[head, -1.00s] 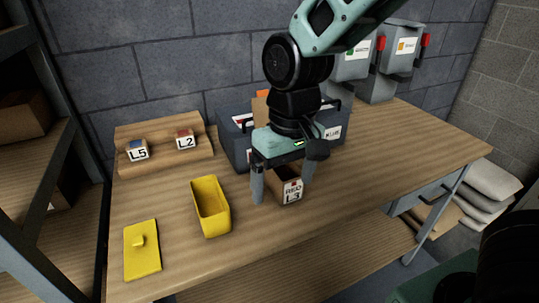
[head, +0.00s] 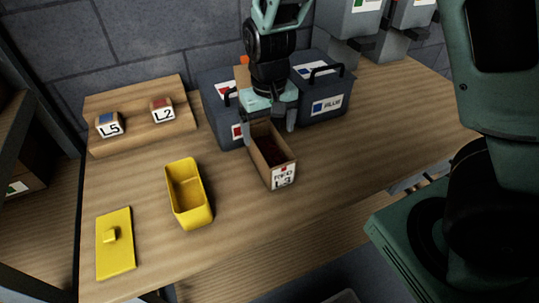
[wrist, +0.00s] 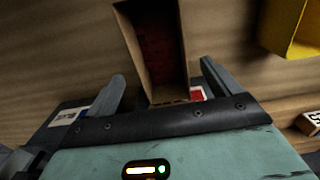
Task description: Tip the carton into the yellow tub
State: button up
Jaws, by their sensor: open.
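The carton (head: 283,175) is an open-topped brown box with a "RED L3" label on its near end and dark red contents. It stands upright on the bench, and it also shows in the wrist view (wrist: 176,90). My gripper (head: 268,124) is open at the carton's far end, with one finger on each side in the head view. In the wrist view the carton lies between and beyond the fingers; whether they touch it I cannot tell. The yellow tub (head: 190,213) stands empty and open to the left of the carton; its corner shows in the wrist view (wrist: 290,35).
A yellow lid (head: 114,255) with a knob lies left of the tub. A wooden stand (head: 137,94) holds blocks marked L5 and L2. Dark bins, one labelled BLUE (head: 327,106), stand close behind my gripper. Bench to the carton's right is clear.

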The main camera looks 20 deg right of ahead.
aim_at(270, 165)
notch_tip(270, 165, down, 3)
jog(key=shift+f, duration=0.2)
jog(key=shift+s+a+f+p, duration=0.1)
jog(key=shift+s+f+p, duration=0.1)
jog(key=shift+f, duration=1.15)
jog(key=shift+s+f+p, duration=0.15)
jog(key=shift+f+p, duration=0.05)
jog(key=shift+f, duration=1.15)
jog(key=c, duration=1.5)
